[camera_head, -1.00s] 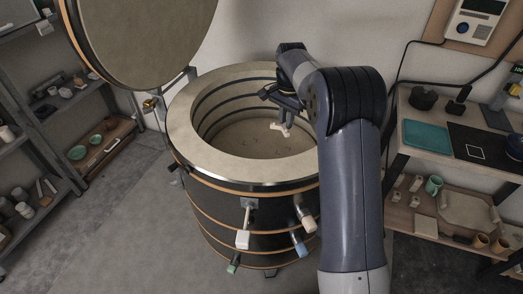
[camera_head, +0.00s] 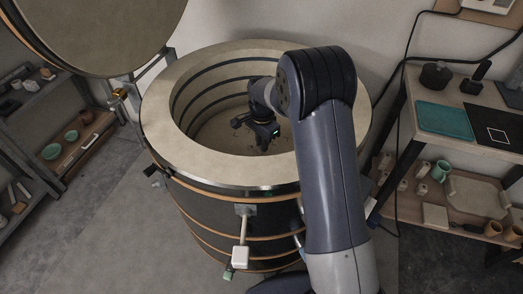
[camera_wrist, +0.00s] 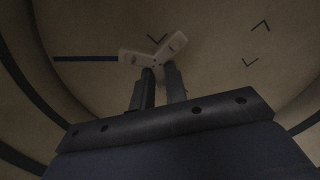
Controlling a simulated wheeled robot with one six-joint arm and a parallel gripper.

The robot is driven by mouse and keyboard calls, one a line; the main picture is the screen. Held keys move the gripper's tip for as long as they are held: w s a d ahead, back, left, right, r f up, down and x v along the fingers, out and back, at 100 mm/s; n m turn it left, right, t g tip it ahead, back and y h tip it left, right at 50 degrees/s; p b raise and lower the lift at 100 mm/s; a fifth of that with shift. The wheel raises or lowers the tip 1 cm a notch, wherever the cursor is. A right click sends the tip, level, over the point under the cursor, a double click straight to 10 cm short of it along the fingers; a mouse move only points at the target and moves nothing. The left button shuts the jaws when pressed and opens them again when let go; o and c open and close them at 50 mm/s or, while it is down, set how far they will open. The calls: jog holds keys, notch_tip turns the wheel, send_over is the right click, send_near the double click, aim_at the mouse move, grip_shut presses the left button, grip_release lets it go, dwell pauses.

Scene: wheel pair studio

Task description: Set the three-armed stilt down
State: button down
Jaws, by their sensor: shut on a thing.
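My gripper (camera_head: 262,146) is down inside the open round kiln (camera_head: 163,110), below the level of its pale rim. In the wrist view my gripper (camera_wrist: 158,72) is shut on the pale three-armed stilt (camera_wrist: 172,46). Two arms of the stilt spread out beyond the fingertips to left and right; the rest is hidden by the fingers. The kiln floor (camera_wrist: 210,75) lies behind the stilt, and I cannot tell whether the stilt touches it. In the head view the stilt is hidden.
The kiln wall curves around my gripper, with dark grooves (camera_wrist: 25,80). Dark corner marks (camera_wrist: 260,25) show on the floor. The raised lid (camera_head: 100,30) stands upper left. Shelves with pottery stand left, and a bench with a teal mat (camera_head: 444,119) stands right.

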jog(key=shift+f+b, duration=0.3)
jog(key=shift+f, duration=1.6)
jog(key=shift+f, duration=0.2)
jog(key=c, duration=1.4)
grip_release()
jog(key=shift+c, duration=0.2)
notch_tip(320, 180, up, 12)
jog(key=shift+r+p, duration=0.2)
jog(key=shift+p, duration=0.75)
